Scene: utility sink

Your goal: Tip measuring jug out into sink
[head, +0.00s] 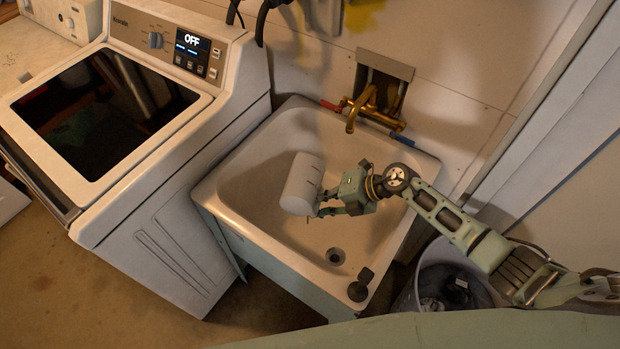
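The white measuring jug (301,184) is over the basin of the utility sink (236,196), tilted well over onto its side. My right gripper (323,203) comes in from the right and is shut on the jug at its right side. The jug's opening and any contents are hard to make out, and no stream of liquid shows. The drain (336,256) is visible in the basin floor below and to the right of the jug. My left gripper is not in view.
A brass faucet (358,106) is on the wall behind the sink. A dark stopper (359,288) rests on the sink's front right rim. A washing machine (150,205) stands close on the left. A bin (436,285) with dark contents is at the right.

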